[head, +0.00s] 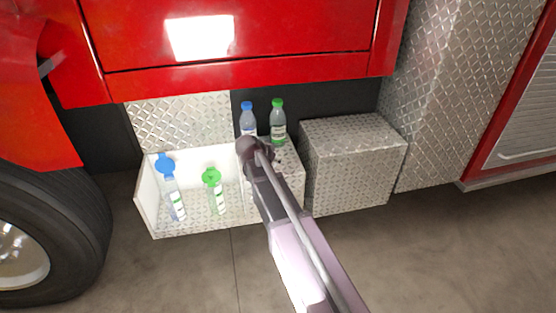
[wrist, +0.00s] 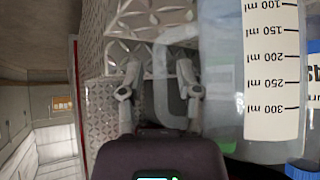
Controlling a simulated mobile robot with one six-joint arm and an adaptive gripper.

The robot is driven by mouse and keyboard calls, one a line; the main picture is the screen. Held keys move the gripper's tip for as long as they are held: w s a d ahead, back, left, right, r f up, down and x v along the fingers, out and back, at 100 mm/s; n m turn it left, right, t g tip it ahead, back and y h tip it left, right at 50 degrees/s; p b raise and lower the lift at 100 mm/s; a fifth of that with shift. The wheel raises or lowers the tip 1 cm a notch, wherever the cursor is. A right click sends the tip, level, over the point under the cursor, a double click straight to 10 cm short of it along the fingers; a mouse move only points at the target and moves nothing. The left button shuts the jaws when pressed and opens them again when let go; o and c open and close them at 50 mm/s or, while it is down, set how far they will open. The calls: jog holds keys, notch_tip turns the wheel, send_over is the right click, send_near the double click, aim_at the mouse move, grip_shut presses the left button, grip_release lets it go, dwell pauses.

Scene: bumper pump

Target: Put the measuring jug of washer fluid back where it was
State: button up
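The measuring jug (wrist: 225,75) fills the right of the wrist view, a clear body with a white scale strip in ml that reads upside down. Its pale handle (wrist: 162,88) lies between the two fingers of my gripper (wrist: 158,82). The fingers are apart, with a gap on the left side of the handle; the right finger overlaps the handle in the picture, and I cannot tell if it touches. In the head view my arm hides the gripper's fingertips and the jug. The jug's base is not clearly visible.
A blue-capped bottle (head: 248,118) and a green-capped bottle (head: 278,122) stand behind my wrist. Two clear containers, with a blue lid (head: 166,163) and a green lid (head: 211,176), stand in an open tread-plate box (head: 146,195). A closed tread-plate block (head: 350,165) is to the right.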

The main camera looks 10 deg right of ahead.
jog(key=shift+r, duration=0.1)
dwell(0.3)
jog(key=shift+r, duration=0.1)
jog(key=shift+s+a+r+p, duration=0.25)
jog(key=shift+r+p, duration=0.15)
jog(key=shift+p, duration=0.2)
jog(key=p+v, duration=0.7)
jog(key=v, duration=0.4)
jog(key=shift+p, duration=0.3)
jog(key=shift+f, duration=0.1)
